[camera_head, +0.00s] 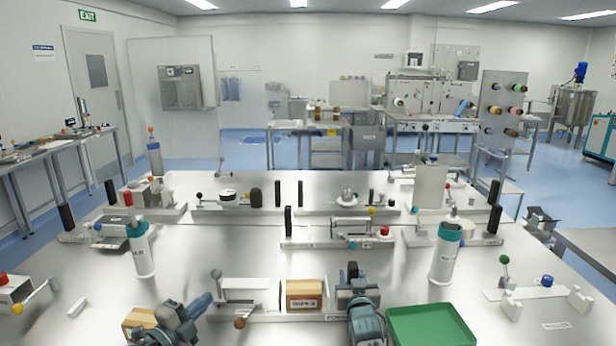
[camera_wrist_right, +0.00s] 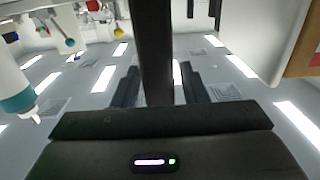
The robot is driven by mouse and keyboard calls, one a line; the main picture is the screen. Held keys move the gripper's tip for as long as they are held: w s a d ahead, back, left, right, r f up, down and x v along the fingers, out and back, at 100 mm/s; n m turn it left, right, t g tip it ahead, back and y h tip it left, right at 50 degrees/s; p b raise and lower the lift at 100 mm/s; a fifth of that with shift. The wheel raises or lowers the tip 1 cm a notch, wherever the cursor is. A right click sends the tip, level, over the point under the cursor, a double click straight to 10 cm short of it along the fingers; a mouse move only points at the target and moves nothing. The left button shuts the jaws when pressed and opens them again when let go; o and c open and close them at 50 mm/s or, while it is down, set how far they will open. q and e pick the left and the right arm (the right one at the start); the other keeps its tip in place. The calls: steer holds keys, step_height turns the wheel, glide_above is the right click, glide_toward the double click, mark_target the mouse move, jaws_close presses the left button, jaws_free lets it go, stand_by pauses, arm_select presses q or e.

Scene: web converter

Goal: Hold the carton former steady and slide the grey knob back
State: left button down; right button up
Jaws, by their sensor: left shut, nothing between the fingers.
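The carton former (camera_head: 268,317) lies at the front middle of the table. It bears a white plate (camera_head: 245,284) and a brown carton (camera_head: 304,295). A grey knob (camera_head: 216,273) stands at its left end, and a brown knob (camera_head: 240,322) is in front of it. My left gripper (camera_head: 205,300) is shut and empty, just in front of the grey knob and apart from it. My right gripper (camera_head: 354,284) is at the former's right end, by a black post (camera_head: 353,268). In the right wrist view the post (camera_wrist_right: 153,50) stands between the spread fingers, with gaps visible beside it.
A green tray (camera_head: 432,325) lies right of my right gripper. A second brown box (camera_head: 138,318) is partly behind my left gripper. White bottles with teal parts (camera_head: 445,255) and other fixtures (camera_head: 340,230) stand further back. Bare table lies left of the former.

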steer(key=shift+o, duration=0.7)
steer(key=shift+w+r, duration=0.1)
steer(key=shift+r, duration=0.6)
step_height(320, 180, up, 9)
